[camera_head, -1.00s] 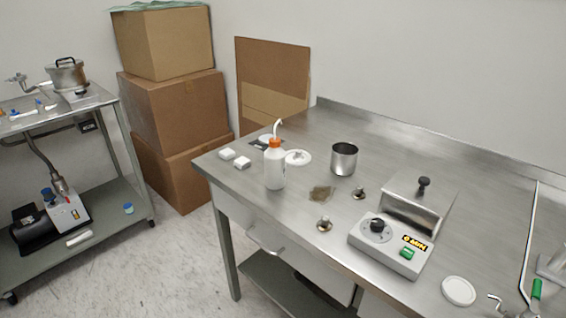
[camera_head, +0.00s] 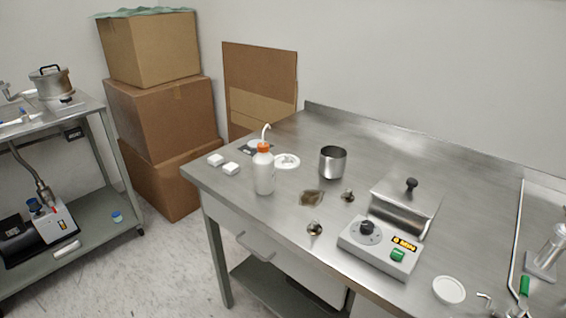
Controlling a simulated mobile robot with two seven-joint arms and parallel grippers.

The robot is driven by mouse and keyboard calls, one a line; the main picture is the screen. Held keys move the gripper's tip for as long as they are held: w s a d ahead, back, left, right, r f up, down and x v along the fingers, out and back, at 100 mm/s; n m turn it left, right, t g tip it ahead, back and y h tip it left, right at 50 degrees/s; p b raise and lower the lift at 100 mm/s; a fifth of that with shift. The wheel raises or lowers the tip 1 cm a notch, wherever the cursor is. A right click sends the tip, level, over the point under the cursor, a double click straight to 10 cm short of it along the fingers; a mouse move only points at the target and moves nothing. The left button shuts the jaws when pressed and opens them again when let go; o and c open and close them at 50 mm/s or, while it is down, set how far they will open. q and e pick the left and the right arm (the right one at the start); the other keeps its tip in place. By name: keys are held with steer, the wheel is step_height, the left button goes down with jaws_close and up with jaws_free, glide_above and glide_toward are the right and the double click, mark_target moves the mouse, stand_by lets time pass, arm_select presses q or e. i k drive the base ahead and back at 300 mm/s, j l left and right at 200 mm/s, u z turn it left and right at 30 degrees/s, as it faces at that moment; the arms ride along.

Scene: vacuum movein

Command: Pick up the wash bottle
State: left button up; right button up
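The wash bottle (camera_head: 264,175) is white with an orange cap and a bent white spout. It stands upright on the steel table (camera_head: 270,220), near its front left part. Neither of my grippers shows in the head view, and nothing touches the bottle.
Two small white blocks (camera_head: 231,168) lie left of the bottle. A white dish (camera_head: 287,161) and a steel beaker (camera_head: 333,162) stand behind and right of it. A brown stain (camera_head: 311,198) and a device with a timer dial (camera_head: 380,246) are further right. Boxes (camera_head: 163,105) stand behind left.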

mark_target(264, 162)
steer(key=i+j+z, duration=0.2)
steer(key=j, duration=0.15)
steer(key=j+z, duration=0.15)
steer(key=j, duration=0.25)
steer(key=i+j+z, duration=0.2)
steer(key=j, duration=0.2)
steer(key=j+z, duration=0.15)
steer(key=j, duration=0.25)
